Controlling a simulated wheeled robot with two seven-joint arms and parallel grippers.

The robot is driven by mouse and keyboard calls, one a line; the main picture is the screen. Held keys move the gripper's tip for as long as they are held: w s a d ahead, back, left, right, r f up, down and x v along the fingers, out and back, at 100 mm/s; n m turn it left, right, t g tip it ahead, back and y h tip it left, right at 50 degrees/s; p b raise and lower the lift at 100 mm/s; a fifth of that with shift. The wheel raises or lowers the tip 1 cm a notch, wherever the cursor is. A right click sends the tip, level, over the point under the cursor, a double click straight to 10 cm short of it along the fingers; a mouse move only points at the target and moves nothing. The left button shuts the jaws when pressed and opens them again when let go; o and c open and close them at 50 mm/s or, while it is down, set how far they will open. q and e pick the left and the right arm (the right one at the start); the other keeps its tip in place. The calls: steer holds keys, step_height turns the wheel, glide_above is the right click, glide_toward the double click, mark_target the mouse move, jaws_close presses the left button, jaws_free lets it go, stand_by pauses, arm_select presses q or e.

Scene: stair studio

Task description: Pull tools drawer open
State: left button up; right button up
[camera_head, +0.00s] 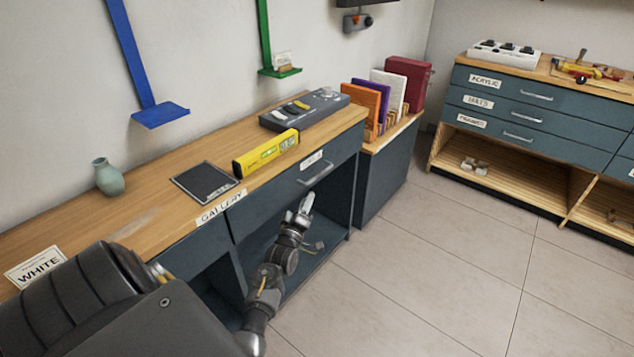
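The drawer front (270,200) is dark blue-grey and sits under the wooden workbench top, closed flush with the bench. It carries a silver bar handle (316,175) and a small white label (311,160), too small to read surely. My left gripper (305,204) points up toward the handle from just below it, in front of the open bay under the drawer. A small gap seems to show between its tips and the handle. Its fingers look close together, but their opening is not clear. My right gripper is out of view.
On the bench top (150,215) are a yellow level (266,153), a dark tray (304,109), a black panel (203,182) and a green vase (107,177). A lower cabinet (383,185) stands to the right. The tiled floor (430,270) is clear.

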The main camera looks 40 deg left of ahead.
mark_target(317, 177)
arm_select(q)
steer(key=shift+b+x, duration=0.45)
steer(key=shift+x, duration=4.6)
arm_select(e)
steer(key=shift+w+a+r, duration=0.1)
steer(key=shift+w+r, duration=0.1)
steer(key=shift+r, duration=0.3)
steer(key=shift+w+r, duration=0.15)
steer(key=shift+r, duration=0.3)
arm_select(q)
steer(key=shift+c, duration=0.3)
steer(key=shift+d, duration=0.1)
jaws_close()
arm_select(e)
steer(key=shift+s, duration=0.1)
